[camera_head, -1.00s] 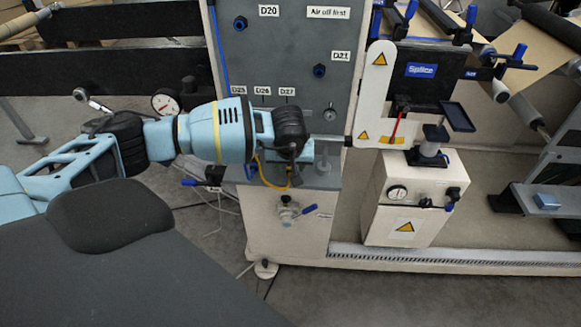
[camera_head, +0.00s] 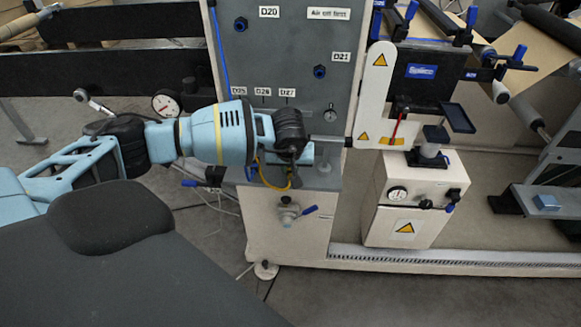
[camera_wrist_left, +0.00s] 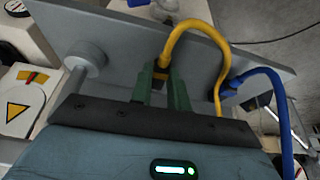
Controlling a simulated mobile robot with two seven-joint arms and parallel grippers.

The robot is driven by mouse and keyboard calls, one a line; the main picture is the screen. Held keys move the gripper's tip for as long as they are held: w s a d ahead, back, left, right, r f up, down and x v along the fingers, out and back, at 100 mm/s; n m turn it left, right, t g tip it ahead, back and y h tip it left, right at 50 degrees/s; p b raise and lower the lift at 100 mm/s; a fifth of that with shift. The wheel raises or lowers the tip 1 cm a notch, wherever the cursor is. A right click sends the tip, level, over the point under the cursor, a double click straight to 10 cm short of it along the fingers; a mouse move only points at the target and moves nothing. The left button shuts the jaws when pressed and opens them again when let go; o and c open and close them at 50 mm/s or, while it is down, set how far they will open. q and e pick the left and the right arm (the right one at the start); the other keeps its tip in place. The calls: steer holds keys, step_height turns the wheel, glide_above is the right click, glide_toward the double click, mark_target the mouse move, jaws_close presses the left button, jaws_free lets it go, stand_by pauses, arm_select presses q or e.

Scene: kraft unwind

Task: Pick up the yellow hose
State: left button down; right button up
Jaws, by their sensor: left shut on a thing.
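The yellow hose (camera_wrist_left: 184,36) shows in the left wrist view. One end lies between the green fingers of my left gripper (camera_wrist_left: 163,92), which is shut on it. From there the hose arches up and right, then drops beside a blue hose (camera_wrist_left: 262,76); its other end is hidden. In the head view a short loop of the yellow hose (camera_head: 273,186) hangs below my left wrist, in front of the grey panel. My left fingers are mostly hidden there by the wrist. My right gripper is not in view.
The grey panel (camera_head: 285,60) with labels and knobs stands close behind my left arm. A valve with a blue handle (camera_head: 288,214) sits below the hose. A white box with a gauge (camera_head: 415,205) stands to the right. A round grey knob (camera_wrist_left: 86,58) is left of my fingers.

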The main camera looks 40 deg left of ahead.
mark_target(291, 173)
arm_select(q)
steer(key=shift+r, duration=0.45)
steer(key=v, duration=0.2)
steer(key=shift+d+r, duration=0.1)
steer(key=shift+r, duration=0.25)
steer(key=s+d+r, duration=0.1)
steer(key=s+d, duration=0.9)
steer(key=s, duration=0.2)
steer(key=w+d+r+m+t+h, duration=0.1)
steer(key=d+r+m+h, duration=0.1)
steer(key=r+m, duration=0.4)
steer(key=shift+d+r+m+b, duration=0.45)
steer(key=shift+d+r, duration=0.2)
steer(key=shift+r, duration=0.1)
steer(key=shift+w, duration=0.1)
